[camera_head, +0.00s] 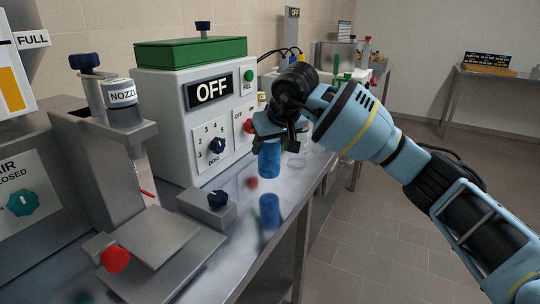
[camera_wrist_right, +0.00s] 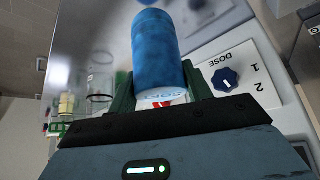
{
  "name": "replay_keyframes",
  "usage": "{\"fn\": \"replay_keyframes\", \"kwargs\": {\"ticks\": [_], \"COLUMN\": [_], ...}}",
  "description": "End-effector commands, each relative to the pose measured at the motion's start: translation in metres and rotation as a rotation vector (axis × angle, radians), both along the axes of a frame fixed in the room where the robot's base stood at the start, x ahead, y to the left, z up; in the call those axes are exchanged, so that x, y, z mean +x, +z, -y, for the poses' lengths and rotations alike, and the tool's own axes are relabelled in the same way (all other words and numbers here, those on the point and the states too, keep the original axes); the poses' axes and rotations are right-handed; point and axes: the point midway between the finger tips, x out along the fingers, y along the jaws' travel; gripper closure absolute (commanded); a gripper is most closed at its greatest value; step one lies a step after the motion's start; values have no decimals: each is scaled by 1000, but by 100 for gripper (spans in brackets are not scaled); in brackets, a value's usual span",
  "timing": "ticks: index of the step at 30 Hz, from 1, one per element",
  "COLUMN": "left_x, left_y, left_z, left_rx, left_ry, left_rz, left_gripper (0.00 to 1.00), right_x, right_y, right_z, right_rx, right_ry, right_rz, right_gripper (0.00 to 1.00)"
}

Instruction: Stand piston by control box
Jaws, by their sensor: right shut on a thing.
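The piston, a blue cylinder (camera_head: 268,158), is held upright in my right gripper (camera_head: 272,133) above the shiny steel bench, with a gap below it. A blue patch on the bench under it looks like its reflection. In the right wrist view the blue cylinder (camera_wrist_right: 160,50) sits between the green fingers, with partly hidden lettering on its near end. The control box (camera_head: 165,120) is white with a green top, an OFF display and a dose dial. It stands just left of the piston, apart from it. My left gripper is out of view.
Clear glassware (camera_wrist_right: 100,85) stands nearby.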

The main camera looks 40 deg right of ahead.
Motion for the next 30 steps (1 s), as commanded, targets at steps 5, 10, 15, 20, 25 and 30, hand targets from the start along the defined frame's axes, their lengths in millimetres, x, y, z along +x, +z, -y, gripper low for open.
{"fn": "replay_keyframes", "kwargs": {"ticks": [5, 10, 15, 20, 25, 30], "left_x": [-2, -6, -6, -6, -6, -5], "left_y": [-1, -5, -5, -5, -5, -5], "left_z": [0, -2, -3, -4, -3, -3], "left_rx": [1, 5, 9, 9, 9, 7], "left_ry": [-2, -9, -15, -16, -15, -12], "left_rz": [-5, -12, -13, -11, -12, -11], "left_gripper": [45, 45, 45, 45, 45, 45], "right_x": [6, 5, 5, 5, 5, 5], "right_y": [-6, -32, -35, -35, -39, -39], "right_z": [7, 6, 6, 6, 6, 6], "right_rx": [-1, 0, 0, 0, 0, -1], "right_ry": [-1, 0, -1, -1, -1, -1], "right_rz": [-1, -1, 3, 2, 1, 0], "right_gripper": [79, 79, 79, 79, 47, 29]}}
